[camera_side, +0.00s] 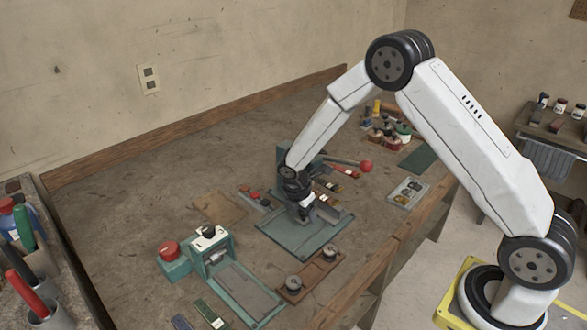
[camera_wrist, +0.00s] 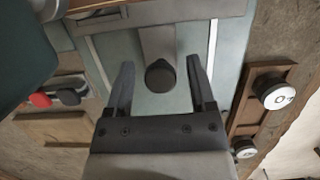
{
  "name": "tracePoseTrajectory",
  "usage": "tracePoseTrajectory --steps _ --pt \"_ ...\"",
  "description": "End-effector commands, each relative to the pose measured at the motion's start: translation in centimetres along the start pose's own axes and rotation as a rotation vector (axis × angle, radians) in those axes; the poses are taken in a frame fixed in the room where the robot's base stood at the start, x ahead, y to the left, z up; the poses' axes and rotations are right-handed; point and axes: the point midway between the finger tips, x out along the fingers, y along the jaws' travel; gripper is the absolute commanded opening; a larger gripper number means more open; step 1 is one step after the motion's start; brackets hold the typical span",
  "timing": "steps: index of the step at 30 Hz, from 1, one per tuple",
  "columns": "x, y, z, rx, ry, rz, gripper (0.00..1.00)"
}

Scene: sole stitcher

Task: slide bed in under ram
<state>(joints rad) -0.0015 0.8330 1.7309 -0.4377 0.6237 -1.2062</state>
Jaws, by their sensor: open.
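A teal press (camera_side: 290,160) with a red-knobbed lever (camera_side: 345,162) stands behind my gripper, on a flat teal base plate (camera_side: 290,237). In the wrist view, the base plate (camera_wrist: 227,70) has pale rails, and a grey bed (camera_wrist: 152,42) lies between them with a dark round knob (camera_wrist: 160,76) at its near end. My gripper (camera_wrist: 161,80) is open, with one finger on each side of the knob; whether they touch it I cannot tell. In the side view my gripper (camera_side: 304,212) points down over the base plate and hides part of the bed. The ram is not clearly visible.
A wooden holder (camera_side: 312,275) with two round pieces lies right of the base plate. A second teal fixture (camera_side: 245,290) and a red button box (camera_side: 172,262) stand in front. Small tools (camera_side: 255,198) lie left of the press. The far-left bench surface (camera_side: 130,200) is clear.

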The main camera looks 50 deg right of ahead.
Motion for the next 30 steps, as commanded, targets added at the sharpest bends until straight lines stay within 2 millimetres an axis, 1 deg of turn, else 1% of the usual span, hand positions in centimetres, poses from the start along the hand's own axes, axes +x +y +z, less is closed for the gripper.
tracePoseTrajectory --steps 30 --pt "-5.5 0.0 1.4 0.0 0.0 0.001 0.71"
